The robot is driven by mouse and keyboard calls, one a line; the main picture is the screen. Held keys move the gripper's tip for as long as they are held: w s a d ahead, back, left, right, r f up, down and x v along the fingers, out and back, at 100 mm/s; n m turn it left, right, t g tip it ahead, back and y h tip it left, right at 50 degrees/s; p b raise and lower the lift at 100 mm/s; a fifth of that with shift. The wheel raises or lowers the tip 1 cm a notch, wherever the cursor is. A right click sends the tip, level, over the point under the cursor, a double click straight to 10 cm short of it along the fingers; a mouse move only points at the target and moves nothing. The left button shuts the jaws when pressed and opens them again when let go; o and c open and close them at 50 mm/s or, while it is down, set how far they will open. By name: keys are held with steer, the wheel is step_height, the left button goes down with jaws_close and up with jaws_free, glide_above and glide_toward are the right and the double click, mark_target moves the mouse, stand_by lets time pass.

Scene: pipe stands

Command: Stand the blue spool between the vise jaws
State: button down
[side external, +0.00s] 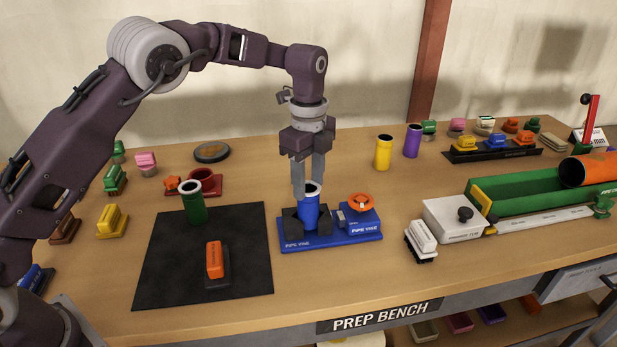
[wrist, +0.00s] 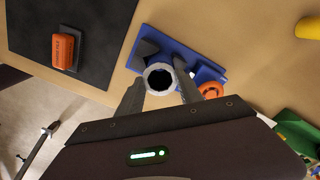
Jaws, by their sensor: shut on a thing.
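The blue spool (side external: 309,213) stands upright in the blue pipe vise (side external: 345,242), between the dark vise jaws (side external: 290,221). Its pale rim and dark opening also show in the wrist view (wrist: 160,77). My gripper (side external: 309,188) is above the vise, pointing down, with its fingers shut on the top of the blue spool. The fingers hide part of the rim in the side view. The spool's foot is hidden by the jaws, so I cannot tell whether it touches the vise base. The vise's orange handwheel (side external: 361,202) is to the right of the spool.
A black mat (side external: 165,270) left of the vise bears a green spool (side external: 193,208) and an orange block (side external: 214,260). Yellow (side external: 383,153) and purple (side external: 412,141) spools stand behind right. A white box (side external: 455,219) and green trough (side external: 530,200) are at right.

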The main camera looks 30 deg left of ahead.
steer(key=shift+f, duration=0.85)
steer(key=c, duration=0.7)
jaws_free()
steer(key=shift+r, duration=0.1)
steer(key=shift+r, duration=2.4)
